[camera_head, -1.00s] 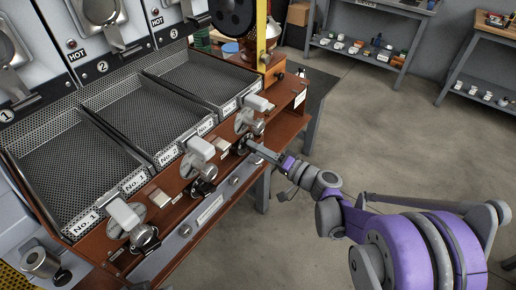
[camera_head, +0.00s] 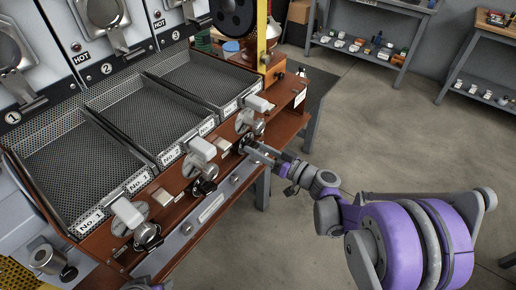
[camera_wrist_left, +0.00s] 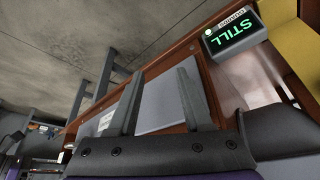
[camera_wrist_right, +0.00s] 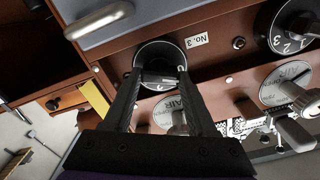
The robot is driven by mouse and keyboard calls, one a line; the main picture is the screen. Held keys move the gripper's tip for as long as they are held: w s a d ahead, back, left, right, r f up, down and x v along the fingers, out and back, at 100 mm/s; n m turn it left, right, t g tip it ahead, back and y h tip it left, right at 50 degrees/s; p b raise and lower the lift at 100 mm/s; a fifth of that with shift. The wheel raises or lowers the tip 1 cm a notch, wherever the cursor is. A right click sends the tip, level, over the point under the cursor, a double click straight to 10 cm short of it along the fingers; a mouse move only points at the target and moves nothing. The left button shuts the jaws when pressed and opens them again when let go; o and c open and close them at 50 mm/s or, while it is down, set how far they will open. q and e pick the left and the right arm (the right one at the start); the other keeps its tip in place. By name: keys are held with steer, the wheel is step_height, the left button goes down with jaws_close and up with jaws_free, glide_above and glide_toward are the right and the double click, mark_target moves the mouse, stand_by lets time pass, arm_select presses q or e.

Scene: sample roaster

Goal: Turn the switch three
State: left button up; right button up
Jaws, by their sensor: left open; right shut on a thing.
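Switch three is a round black knob (camera_wrist_right: 152,54) beside the "No. 3" label (camera_wrist_right: 196,40) in the right wrist view. My right gripper (camera_wrist_right: 160,78) has a finger on each side of its raised grip and is shut on it. In the head view the right gripper (camera_head: 251,148) reaches the front panel from the right, and the fingers partly hide the switch. My left gripper (camera_wrist_left: 158,100) is open and empty in the left wrist view, its fingers in front of a grey panel and brown wood. Switch three's dial marking is not readable.
Switches for No. 1 (camera_head: 147,236) and No. 2 (camera_head: 204,186) sit along the same front panel. Levered dials with pale handles stand just above them. Mesh cooling trays (camera_head: 75,165) lie behind. A sign reading "STILL" (camera_wrist_left: 235,35) glows green.

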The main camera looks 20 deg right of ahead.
steer(key=shift+n, duration=0.3)
steer(key=o, duration=1.4)
steer(key=shift+c, duration=0.2)
steer(key=shift+d, duration=0.1)
steer(key=v, duration=1)
steer(key=shift+s+d, duration=0.2)
steer(key=shift+s, duration=0.1)
